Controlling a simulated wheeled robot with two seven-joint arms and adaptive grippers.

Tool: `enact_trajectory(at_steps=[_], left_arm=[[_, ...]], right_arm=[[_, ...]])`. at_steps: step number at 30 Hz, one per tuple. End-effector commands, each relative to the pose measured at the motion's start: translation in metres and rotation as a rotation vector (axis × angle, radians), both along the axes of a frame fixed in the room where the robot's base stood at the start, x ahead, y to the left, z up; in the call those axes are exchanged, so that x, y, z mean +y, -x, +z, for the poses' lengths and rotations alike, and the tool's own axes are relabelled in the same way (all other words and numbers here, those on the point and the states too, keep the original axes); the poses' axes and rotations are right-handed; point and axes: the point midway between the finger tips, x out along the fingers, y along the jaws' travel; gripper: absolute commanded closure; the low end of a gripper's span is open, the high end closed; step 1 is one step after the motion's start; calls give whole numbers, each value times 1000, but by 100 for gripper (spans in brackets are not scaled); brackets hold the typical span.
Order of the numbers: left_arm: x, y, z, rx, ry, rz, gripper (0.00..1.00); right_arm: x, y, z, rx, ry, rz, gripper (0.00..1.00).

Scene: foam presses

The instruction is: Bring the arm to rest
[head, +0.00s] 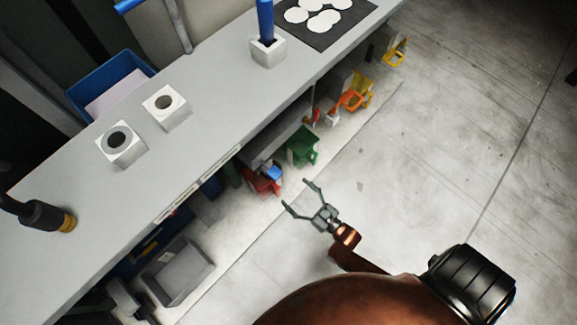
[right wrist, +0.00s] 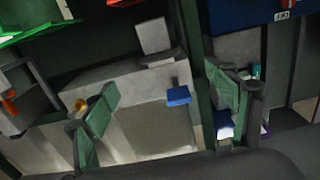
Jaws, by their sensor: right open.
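My right gripper (head: 301,200) is open and empty in the head view, held out in front of the bench over the floor side. Its two green-grey fingers are spread wide. In the right wrist view the same gripper (right wrist: 165,100) shows both fingers apart, with nothing between them but the space under the bench behind. My copper-coloured right arm (head: 350,245) reaches in from the bottom of the head view. My left gripper does not show clearly in either view.
The grey bench (head: 215,95) carries two white blocks with round holes (head: 120,146) (head: 166,106), and a third block (head: 267,52) with a blue rod. A dark mat (head: 345,25) holds several white discs. Coloured bins, including a green one (head: 303,147), stand below. Floor at right is clear.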

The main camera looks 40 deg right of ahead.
Motion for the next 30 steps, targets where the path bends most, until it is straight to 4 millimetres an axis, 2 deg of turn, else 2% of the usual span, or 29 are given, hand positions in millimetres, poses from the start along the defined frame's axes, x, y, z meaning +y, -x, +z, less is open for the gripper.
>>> enact_trajectory(at_steps=[23, 26, 30], left_arm=[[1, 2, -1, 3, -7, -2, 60], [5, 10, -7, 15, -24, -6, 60], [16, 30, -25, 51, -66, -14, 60]], right_arm=[[-2, 9, 0, 21, 7, -1, 21], [-7, 20, -4, 85, 25, -5, 21], [-18, 55, -20, 246, 66, -14, 21]])
